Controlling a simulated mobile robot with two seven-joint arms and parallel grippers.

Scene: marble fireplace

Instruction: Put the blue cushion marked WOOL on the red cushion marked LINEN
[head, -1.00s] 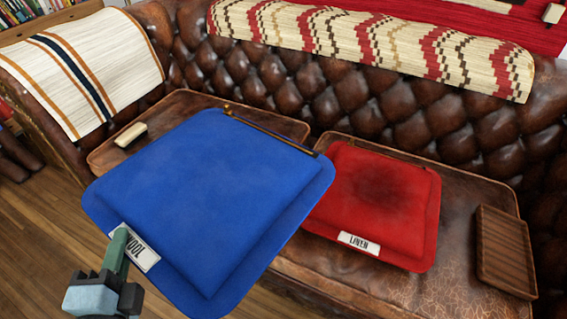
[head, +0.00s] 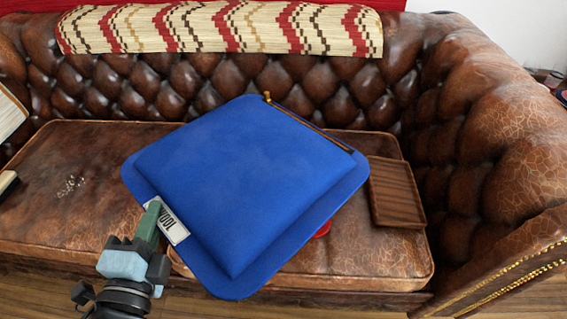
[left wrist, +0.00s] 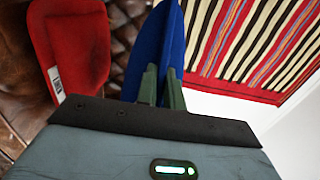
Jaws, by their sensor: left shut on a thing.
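The blue cushion (head: 245,185) with the white WOOL label is held up in front of the sofa seat. My left gripper (head: 150,222) is shut on its edge beside the label. In the left wrist view the two green fingers (left wrist: 161,88) pinch the blue cushion (left wrist: 150,45), seen nearly edge-on. The red cushion (left wrist: 68,50) with its white label lies on the brown leather seat, to the left of the blue cushion and apart from it in that view. In the head view the blue cushion hides nearly all of the red cushion (head: 323,230). My right gripper is not in view.
A brown slatted wooden tray (head: 396,192) lies on the seat just right of the cushions. The sofa's right arm (head: 500,150) rises beyond it. The left seat part (head: 75,180) is mostly clear.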

